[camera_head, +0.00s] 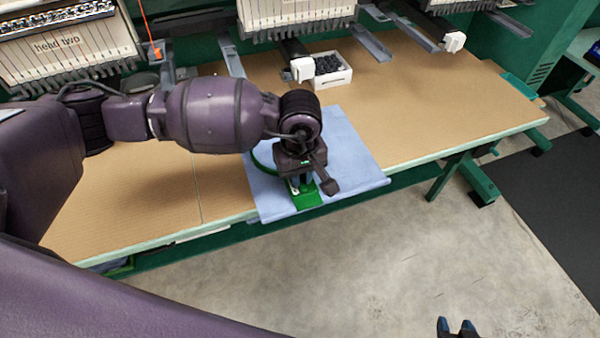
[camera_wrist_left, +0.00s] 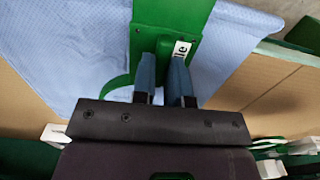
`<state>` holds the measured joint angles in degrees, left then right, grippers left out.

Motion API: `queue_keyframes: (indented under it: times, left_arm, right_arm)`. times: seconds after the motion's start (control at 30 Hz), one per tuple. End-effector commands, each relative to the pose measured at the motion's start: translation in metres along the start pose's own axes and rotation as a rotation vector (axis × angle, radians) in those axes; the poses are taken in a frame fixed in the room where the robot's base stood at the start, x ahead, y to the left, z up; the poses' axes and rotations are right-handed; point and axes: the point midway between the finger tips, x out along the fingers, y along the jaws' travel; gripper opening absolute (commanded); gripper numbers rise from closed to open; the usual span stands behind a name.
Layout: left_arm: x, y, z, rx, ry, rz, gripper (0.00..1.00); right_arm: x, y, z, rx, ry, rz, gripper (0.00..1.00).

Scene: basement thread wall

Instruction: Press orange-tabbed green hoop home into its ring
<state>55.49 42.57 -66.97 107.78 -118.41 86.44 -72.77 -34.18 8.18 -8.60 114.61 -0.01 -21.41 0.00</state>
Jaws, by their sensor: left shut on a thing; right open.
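The green hoop shows as a curved rim (camera_head: 264,160) on the light blue cloth, mostly hidden behind my left wrist; part of it also shows in the left wrist view (camera_wrist_left: 116,86). My left gripper (camera_wrist_left: 166,60) points down over the cloth and is shut on a part of the green hoop assembly between its fingers. A flat green plate (camera_head: 308,199) with a white label (camera_wrist_left: 182,48) lies at the fingertips. I see no orange tab, and I cannot tell how the hoop sits in its ring. My right gripper (camera_head: 457,327) is open and empty over the floor, low in the head view.
The light blue cloth (camera_head: 352,160) lies on the brown worktop (camera_head: 440,105) and reaches its front edge. A white box (camera_head: 332,70) of dark pieces stands at the back, under the machine heads. The worktop on the right is clear.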

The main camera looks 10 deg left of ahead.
Motion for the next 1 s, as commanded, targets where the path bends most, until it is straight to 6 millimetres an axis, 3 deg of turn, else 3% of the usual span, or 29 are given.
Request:
queue_keyframes:
  times: [1.0]
  left_arm:
    - [0.0073,0.0,-0.0002,0.0,0.001,0.0,0.0]
  right_arm:
    - [0.0037,-0.001,0.0038,-0.001,-0.003,-0.002,0.43]
